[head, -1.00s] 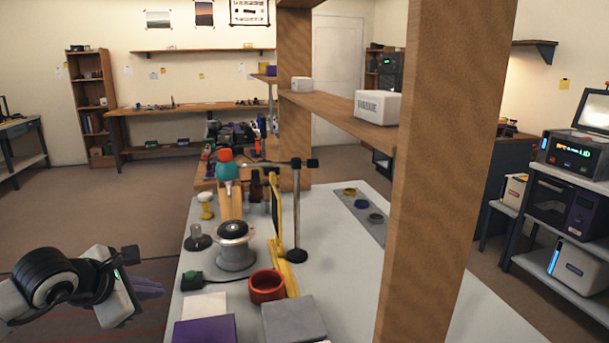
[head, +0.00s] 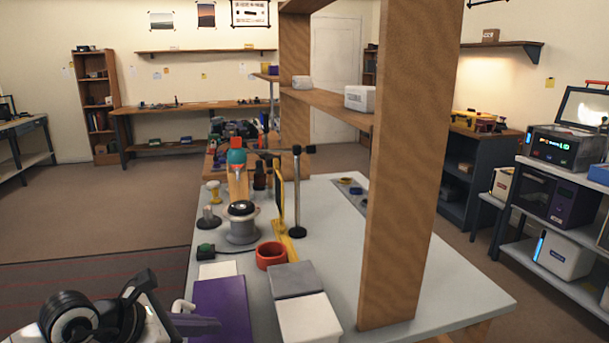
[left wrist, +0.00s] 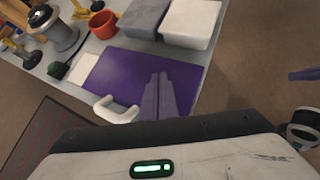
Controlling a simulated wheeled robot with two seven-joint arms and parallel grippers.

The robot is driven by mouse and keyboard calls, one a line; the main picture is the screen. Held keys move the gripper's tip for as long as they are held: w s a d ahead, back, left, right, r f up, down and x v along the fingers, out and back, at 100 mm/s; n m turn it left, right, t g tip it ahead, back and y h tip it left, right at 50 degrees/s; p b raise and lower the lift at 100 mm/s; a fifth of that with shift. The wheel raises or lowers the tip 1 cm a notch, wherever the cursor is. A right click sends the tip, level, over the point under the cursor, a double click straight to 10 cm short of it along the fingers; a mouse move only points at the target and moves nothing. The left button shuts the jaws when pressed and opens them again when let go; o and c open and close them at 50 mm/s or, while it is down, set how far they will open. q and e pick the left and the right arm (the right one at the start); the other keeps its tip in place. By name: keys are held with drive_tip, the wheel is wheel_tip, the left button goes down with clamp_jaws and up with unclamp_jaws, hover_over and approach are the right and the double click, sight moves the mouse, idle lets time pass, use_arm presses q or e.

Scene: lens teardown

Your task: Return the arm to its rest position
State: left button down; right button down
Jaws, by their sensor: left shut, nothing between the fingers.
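My left arm comes in at the lower left of the head view. Its gripper (head: 200,324) is low in the picture, by the left front edge of the bench (head: 440,285). In the left wrist view the two purple-grey fingers (left wrist: 159,92) are together, with nothing between them. They appear over a purple mat (left wrist: 126,83), which also shows in the head view (head: 220,303). A white curved handle (left wrist: 116,109) shows beside the mat's near edge.
A grey box (head: 291,279) and a white box (head: 307,317) lie right of the mat. Behind are a red ring (head: 271,256), a grey spool-shaped stand (head: 241,228) and a dark metal stand (head: 297,195). A wooden post (head: 405,160) rises from the bench. Floor is open on the left.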

use_arm(q)
drive_tip(key=s+d+r+n+t+h, duration=0.1)
drive_tip(key=s+d+n+h, duration=0.3)
drive_tip(key=d+n, duration=0.15)
drive_tip(key=s+d+n+t+h, duration=0.1)
drive_tip(key=s+d+n+h, duration=0.25)
drive_tip(key=d, duration=0.35)
drive_tip(key=s+a+f+n+t+y, duration=0.1)
drive_tip(key=a+f+n+t+y, duration=0.3)
drive_tip(key=n, duration=0.8)
drive_tip(key=s+a+f+n+t+y, duration=0.2)
drive_tip(key=a+f+n+y, duration=0.3)
drive_tip(key=n, duration=0.6)
drive_tip(key=s+a+f+n+g+y, duration=0.1)
drive_tip(key=s+f+n+g+y, duration=0.1)
drive_tip(key=s+f+n+g, duration=0.4)
drive_tip(key=s+f+n, duration=0.5)
drive_tip(key=s+f, duration=0.3)
drive_tip(key=f, duration=0.3)
drive_tip(key=shift+s+f+g+y, duration=0.3)
drive_tip(key=shift+s+y, duration=0.05)
drive_tip(key=shift+s, duration=0.05)
